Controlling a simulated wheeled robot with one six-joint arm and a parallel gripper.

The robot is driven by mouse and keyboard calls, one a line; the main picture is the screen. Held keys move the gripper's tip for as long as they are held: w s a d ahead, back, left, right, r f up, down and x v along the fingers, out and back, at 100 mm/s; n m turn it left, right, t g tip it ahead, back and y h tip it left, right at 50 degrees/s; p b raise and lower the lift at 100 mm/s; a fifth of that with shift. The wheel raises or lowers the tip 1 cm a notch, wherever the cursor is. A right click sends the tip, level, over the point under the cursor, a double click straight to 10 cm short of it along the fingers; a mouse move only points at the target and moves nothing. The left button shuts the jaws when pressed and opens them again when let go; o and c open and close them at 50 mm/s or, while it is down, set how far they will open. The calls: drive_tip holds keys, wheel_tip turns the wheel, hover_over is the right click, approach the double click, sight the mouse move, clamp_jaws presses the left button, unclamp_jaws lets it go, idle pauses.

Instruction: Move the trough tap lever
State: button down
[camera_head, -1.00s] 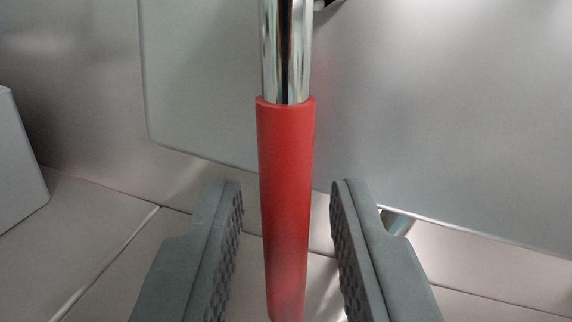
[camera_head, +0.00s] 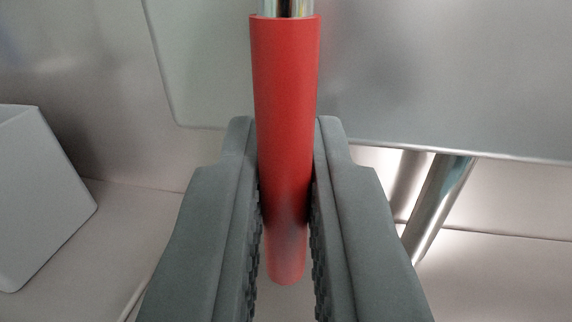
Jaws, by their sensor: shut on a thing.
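The trough tap lever (camera_head: 285,90) has a red sleeve on a shiny metal rod. It runs down the middle of the view, with the bare rod at the top edge and the rounded red end low in the picture. My gripper (camera_head: 284,150) is shut on the red sleeve, with one grey ribbed finger against each side. The lever's upper end and the tap body are out of view.
A large steel panel (camera_head: 430,80) stands behind the lever. A slanted metal leg (camera_head: 440,205) is below it at the right. A pale grey box (camera_head: 40,195) is at the left edge. Light floor shows at the bottom.

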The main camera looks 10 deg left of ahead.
drive_tip(key=m, duration=0.1)
drive_tip(key=a+m, duration=0.1)
drive_tip(key=shift+a+m+t, duration=0.25)
drive_tip(key=shift+m+t, duration=0.15)
drive_tip(key=c, duration=1.6)
unclamp_jaws()
drive_tip(key=v, duration=1.7)
drive_tip(key=shift+s+r, duration=0.2)
drive_tip(key=shift+s, duration=0.05)
